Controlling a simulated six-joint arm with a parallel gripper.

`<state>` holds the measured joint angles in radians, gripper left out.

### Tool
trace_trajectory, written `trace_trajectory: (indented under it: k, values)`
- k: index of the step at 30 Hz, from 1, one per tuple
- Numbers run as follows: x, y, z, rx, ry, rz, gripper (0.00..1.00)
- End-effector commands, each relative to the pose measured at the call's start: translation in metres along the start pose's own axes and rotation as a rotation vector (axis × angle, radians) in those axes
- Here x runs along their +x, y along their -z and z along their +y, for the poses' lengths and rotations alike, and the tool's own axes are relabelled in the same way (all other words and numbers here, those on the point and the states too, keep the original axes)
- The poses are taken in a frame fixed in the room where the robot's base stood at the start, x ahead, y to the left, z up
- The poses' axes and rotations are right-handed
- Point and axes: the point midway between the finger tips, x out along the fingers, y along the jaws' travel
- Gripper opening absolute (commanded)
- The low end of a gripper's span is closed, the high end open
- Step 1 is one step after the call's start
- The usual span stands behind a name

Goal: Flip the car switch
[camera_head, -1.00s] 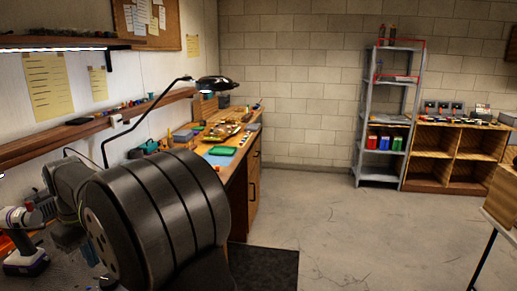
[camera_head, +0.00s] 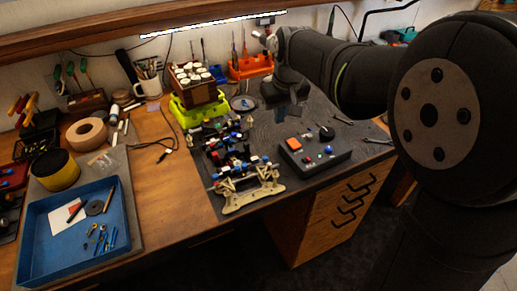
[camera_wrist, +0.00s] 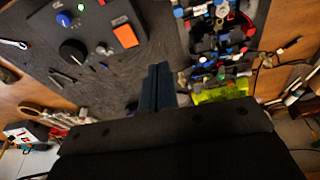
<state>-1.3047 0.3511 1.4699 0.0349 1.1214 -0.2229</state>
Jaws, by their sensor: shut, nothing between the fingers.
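The RC car (camera_head: 240,165) is an open chassis with blue, red and black parts and a beige front. It stands on the dark mat in the head view; part of it shows at the upper right of the wrist view (camera_wrist: 215,40). I cannot pick out a switch on it. A black control box (camera_head: 325,160) with a dark knob, an orange square and small blue and green buttons lies right of the car; it also shows in the wrist view (camera_wrist: 98,45). My gripper (camera_wrist: 158,72) is shut and empty above the mat, between the box and the car.
A yellow-green stand (camera_head: 198,113) with a wooden rack of small jars is behind the car. A blue tray (camera_head: 35,255) with small parts and a tape roll (camera_head: 90,131) lie at left. An orange holder (camera_head: 250,67) stands at the back. Loose tools lie at the mat's right.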

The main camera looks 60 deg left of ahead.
Motion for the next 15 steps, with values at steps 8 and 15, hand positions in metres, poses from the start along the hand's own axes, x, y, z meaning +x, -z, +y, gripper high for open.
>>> trace_trajectory:
  k: [8, 15]
  values:
    - [0.006, 0.002, -0.054, -0.05, 0.019, 0.083, 0.0]
    - [0.007, 0.002, -0.056, -0.051, 0.02, 0.088, 0.0]
